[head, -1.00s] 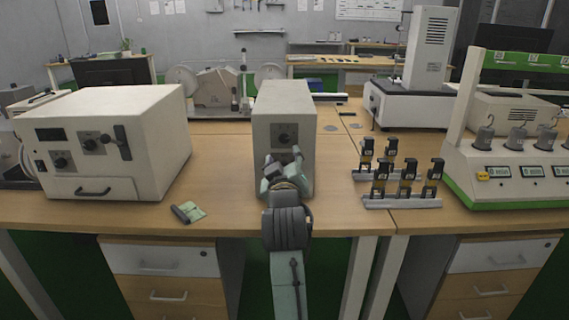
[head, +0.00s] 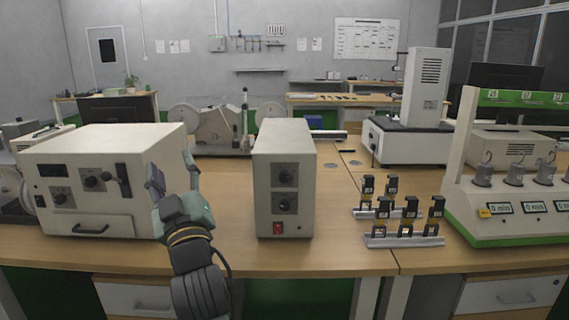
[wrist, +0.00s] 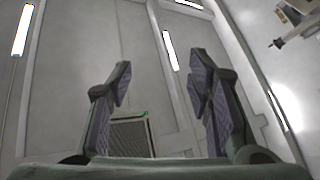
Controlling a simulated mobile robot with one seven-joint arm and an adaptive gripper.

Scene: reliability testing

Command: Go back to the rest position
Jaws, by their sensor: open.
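My gripper (head: 170,168) is raised in the head view, its fingers pointing up, in front of the right side of the large cream instrument (head: 88,205). It is open, with nothing between its fingers. In the wrist view, the two fingers (wrist: 160,68) stand apart with empty space between them. That view faces the grey wall and ceiling lights.
A narrow cream box (head: 282,165) with two knobs and a red switch stands right of my arm. Small black-and-yellow devices (head: 410,208) sit in racks, beside a green-and-white weight tester (head: 510,210). The wooden desk (head: 335,255) is bare at the front middle.

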